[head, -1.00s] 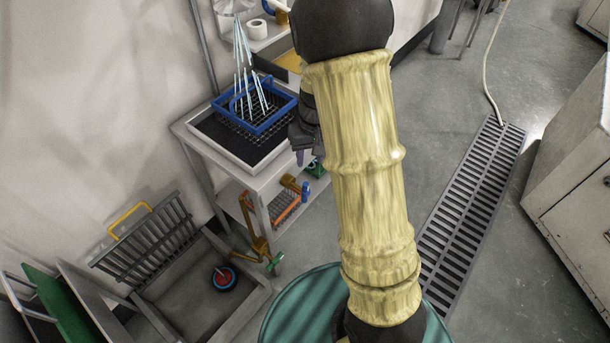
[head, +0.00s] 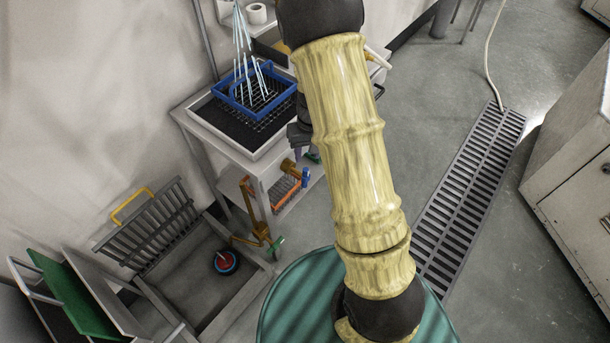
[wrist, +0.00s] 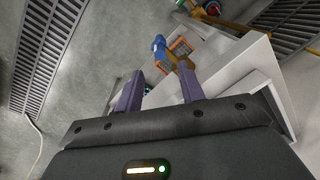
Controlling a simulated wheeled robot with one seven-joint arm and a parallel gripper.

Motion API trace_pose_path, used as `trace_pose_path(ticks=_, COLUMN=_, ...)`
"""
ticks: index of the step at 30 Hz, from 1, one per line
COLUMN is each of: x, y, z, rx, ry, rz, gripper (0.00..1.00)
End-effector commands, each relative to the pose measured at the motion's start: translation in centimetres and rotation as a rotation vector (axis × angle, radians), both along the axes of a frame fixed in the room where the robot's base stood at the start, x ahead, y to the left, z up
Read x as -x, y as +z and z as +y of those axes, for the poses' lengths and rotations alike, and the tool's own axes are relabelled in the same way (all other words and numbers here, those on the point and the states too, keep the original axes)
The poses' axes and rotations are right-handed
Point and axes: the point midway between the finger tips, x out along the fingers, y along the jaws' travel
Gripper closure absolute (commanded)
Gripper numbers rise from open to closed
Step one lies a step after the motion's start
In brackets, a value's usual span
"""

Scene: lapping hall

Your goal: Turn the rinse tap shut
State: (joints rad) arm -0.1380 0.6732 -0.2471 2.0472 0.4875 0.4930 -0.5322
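Two brass fittings show, and I cannot tell which one is the rinse tap. One is a brass pipe with a tap (head: 259,229) and a green handle (head: 277,246), beside the sink. The other is a brass valve (head: 289,166) with a blue handle (head: 305,176), at the side of the white stand; its blue handle also shows in the wrist view (wrist: 158,43). My gripper (wrist: 160,69) is open and empty, its purple-grey fingers apart. In the wrist view the blue handle is beyond the fingertips, not touched. In the head view my gripper (head: 297,151) is partly hidden by my arm.
The white stand (head: 188,118) bears a blue basket (head: 226,91) with glass rods. An orange rack (head: 286,194) is on its lower shelf. The sink (head: 190,290) holds a red and blue disc (head: 226,262). A green ribbed drum top (head: 290,300) is in front. Grey floor is open right.

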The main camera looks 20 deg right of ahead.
Motion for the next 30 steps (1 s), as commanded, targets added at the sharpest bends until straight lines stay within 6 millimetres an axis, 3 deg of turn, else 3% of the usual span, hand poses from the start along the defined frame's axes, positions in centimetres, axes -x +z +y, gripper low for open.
trace_pose_path(ticks=12, x=0.1, y=-7.6, z=0.5, rx=-0.001, ry=-0.001, rz=0.004, gripper=0.61)
trace_pose_path(ticks=18, x=0.1, y=-10.4, z=0.7, rx=-0.001, ry=0.0, rz=0.002, gripper=0.61)
trace_pose_path(ticks=30, x=0.0, y=-11.2, z=0.8, rx=0.0, ry=0.0, rz=-0.001, gripper=0.61)
